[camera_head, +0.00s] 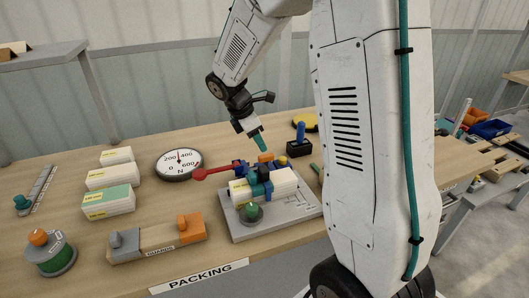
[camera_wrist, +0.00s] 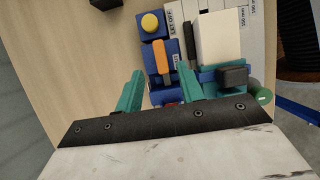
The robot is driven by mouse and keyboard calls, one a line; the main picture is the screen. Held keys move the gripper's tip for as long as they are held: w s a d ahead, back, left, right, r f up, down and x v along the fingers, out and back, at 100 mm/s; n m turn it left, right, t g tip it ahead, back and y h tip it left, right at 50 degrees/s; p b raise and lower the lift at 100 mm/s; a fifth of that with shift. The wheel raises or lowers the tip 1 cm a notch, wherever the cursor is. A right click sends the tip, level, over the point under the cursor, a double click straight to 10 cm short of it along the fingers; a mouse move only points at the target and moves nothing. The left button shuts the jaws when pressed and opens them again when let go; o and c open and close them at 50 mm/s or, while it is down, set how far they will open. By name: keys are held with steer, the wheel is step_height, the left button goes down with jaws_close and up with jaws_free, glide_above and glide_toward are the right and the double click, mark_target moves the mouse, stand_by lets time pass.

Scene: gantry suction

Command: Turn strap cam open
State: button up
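A white box (camera_head: 280,184) lies on a grey fixture plate (camera_head: 296,213) with a dark teal strap (camera_head: 262,188) over it. In the wrist view the box (camera_wrist: 220,42) shows with a black block (camera_wrist: 233,76) on the strap. Beside it, a blue mount (camera_wrist: 152,58) carries an orange lever (camera_wrist: 162,62), probably the strap cam; the orange part also shows in the head view (camera_head: 265,157). My gripper (camera_wrist: 160,88) is open, its two teal fingers apart near the lever's lower end. In the head view my gripper (camera_head: 260,141) points down above the fixture's back edge; contact cannot be told.
A red-handled lever (camera_head: 200,174) reaches left from the fixture. A dial gauge (camera_head: 180,163) and several boxes (camera_head: 112,176) stand left. A green knob (camera_head: 250,212) is at the front. A black block with a blue handle (camera_head: 300,146) stands behind right.

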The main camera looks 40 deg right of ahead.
mark_target(266, 155)
steer(key=shift+x, duration=2.75)
jaws_close()
